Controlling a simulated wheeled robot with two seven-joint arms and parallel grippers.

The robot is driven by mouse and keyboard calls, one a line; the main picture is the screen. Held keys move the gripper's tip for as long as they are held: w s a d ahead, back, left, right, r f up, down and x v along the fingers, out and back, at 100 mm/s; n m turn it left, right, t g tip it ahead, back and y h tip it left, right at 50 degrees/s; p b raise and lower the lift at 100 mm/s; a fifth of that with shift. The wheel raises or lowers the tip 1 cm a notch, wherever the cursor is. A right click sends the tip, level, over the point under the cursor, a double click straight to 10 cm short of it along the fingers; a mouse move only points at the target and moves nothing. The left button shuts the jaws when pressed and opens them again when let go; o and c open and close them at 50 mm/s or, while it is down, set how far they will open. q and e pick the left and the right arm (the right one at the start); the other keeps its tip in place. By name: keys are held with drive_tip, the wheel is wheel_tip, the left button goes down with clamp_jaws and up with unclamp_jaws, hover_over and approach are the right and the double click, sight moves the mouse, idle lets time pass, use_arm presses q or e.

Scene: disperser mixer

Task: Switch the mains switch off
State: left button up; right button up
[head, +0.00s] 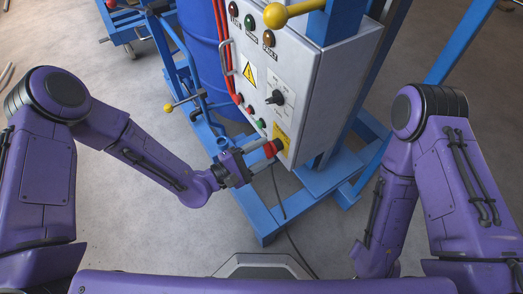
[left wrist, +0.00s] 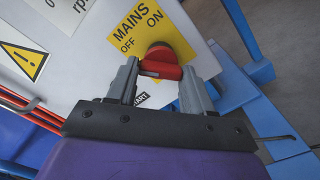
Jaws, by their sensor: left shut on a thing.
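The mains switch is a red rotary handle on a yellow plate (head: 283,137), low on the front of the grey control box. In the left wrist view the red handle (left wrist: 160,70) sits between the two grey fingers of my left gripper (left wrist: 160,76), which is shut on it. The yellow plate (left wrist: 118,27) there reads MAINS, with OFF and ON. Which mark the handle points to I cannot tell. In the head view my left gripper (head: 261,154) reaches the switch from the left and partly hides it. My right gripper is out of view.
The control box (head: 318,80) also carries a black knob (head: 278,97), a warning triangle (head: 247,72), lamps and push buttons. A blue drum (head: 200,35) and blue frame stand around it. A yellow ball knob (head: 276,15) is above. Open floor lies left.

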use_arm(q)
drive_tip(key=shift+n, duration=0.6)
drive_tip(key=o, duration=1)
drive_tip(key=shift+o, duration=0.2)
drive_tip(key=shift+a, duration=0.1)
drive_tip(key=v, duration=1)
drive_tip(key=shift+s, duration=0.2)
drive_tip(key=shift+a, duration=0.15)
